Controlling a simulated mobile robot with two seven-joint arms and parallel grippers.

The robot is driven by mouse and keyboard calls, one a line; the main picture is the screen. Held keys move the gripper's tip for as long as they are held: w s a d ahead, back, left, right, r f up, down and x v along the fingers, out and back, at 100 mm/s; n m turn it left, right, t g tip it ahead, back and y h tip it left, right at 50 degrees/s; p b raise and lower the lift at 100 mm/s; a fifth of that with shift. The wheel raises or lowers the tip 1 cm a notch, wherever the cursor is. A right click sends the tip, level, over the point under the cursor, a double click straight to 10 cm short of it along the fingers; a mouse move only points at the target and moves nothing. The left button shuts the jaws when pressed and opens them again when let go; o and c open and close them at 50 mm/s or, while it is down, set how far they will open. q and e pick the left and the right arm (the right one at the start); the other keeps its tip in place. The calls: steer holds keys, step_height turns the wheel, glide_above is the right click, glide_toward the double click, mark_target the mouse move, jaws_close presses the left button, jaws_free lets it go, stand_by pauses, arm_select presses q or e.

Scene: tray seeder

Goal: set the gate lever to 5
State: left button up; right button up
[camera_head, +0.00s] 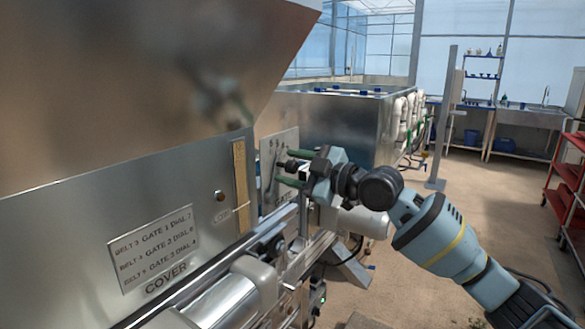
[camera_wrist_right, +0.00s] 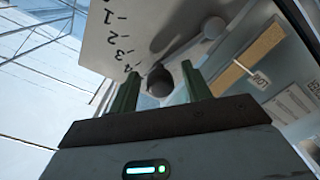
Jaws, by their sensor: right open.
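The gate plate (camera_head: 291,140) is a pale upright panel with numerals along its edge and the word GATE below. In the right wrist view the plate (camera_wrist_right: 140,25) shows 1, 2, 3 and a partly hidden mark near my left finger. The gate lever's dark round knob (camera_wrist_right: 160,82) shows between my right gripper's fingers (camera_wrist_right: 160,70). In the head view my right gripper (camera_head: 284,167) is open at the plate, one green finger above the knob and one below. I cannot tell whether either finger touches it. The exact numeral at the lever is unclear. My left gripper is out of view.
A metal hopper panel with a label plate (camera_head: 155,248) listing belts, gates and dials stands left. A wooden gauge strip (camera_head: 241,185) is beside the gate plate. A rail and rollers run below. A large metal tank (camera_head: 335,125) stands behind. Open floor lies right, with a red cart (camera_head: 565,190).

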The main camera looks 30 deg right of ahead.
mark_target(297, 170)
steer(key=b+v, duration=0.1)
steer(key=v, duration=0.5)
steer(key=shift+s+d+f+b, duration=0.15)
steer(key=shift+d+b, duration=0.05)
steer(key=shift+b, duration=0.1)
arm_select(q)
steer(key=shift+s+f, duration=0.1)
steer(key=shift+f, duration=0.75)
arm_select(e)
steer(key=shift+s+d, duration=0.1)
steer(key=shift+s, duration=0.5)
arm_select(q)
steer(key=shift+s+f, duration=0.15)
